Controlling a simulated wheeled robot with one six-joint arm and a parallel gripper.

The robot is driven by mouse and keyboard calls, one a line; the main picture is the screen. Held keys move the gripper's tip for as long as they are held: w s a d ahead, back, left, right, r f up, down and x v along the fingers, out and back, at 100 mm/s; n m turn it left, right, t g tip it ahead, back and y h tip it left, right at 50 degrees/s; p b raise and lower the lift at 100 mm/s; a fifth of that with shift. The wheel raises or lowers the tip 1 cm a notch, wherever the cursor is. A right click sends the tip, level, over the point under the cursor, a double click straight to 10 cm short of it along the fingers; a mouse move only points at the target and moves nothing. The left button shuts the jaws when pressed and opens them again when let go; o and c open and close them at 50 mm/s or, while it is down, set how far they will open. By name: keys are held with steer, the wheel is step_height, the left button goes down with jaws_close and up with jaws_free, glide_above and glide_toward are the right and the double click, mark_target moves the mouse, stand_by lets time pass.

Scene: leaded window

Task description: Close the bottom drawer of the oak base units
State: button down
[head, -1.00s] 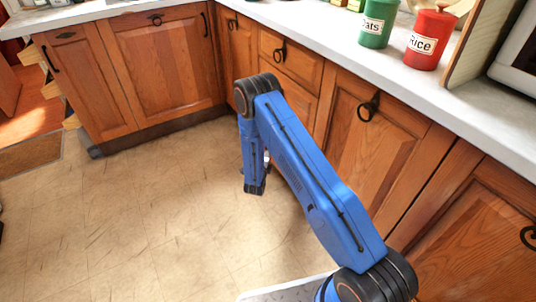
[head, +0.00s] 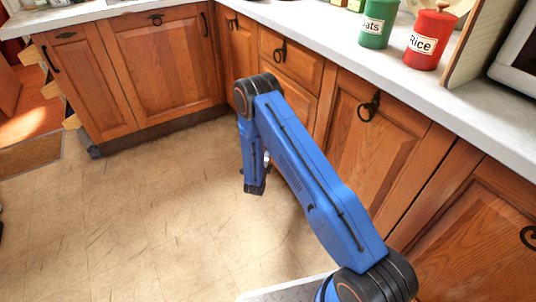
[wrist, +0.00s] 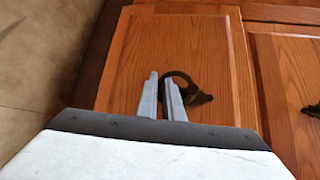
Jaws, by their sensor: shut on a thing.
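The bottom drawer front (wrist: 215,50) of the oak base units fills the middle of the wrist view, beside the dark strip above the floor. Its dark ring handle (wrist: 199,97) reaches to my gripper (wrist: 163,80). The two grey fingers are close together and shut on the ring handle. In the head view my blue arm hides the bottom drawer and most of the gripper. The drawer front above (head: 291,62) shows there with its own ring handle. I cannot tell how far the bottom drawer stands out.
Oak cupboard doors (head: 372,130) stand to the right of the drawers, with more doors (head: 165,68) along the back left. The pale worktop (head: 440,100) holds a green tin (head: 377,25) and a red tin (head: 430,45). The tiled floor (head: 120,215) at the left is clear.

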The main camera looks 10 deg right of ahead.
steer(key=d, duration=0.2)
steer(key=w+d, duration=0.1)
steer(key=d, duration=0.1)
steer(key=shift+w, duration=0.2)
steer(key=c, duration=2.2)
jaws_free()
steer(key=shift+d, duration=0.2)
steer(key=v, duration=1.7)
steer(key=shift+s+a, duration=0.2)
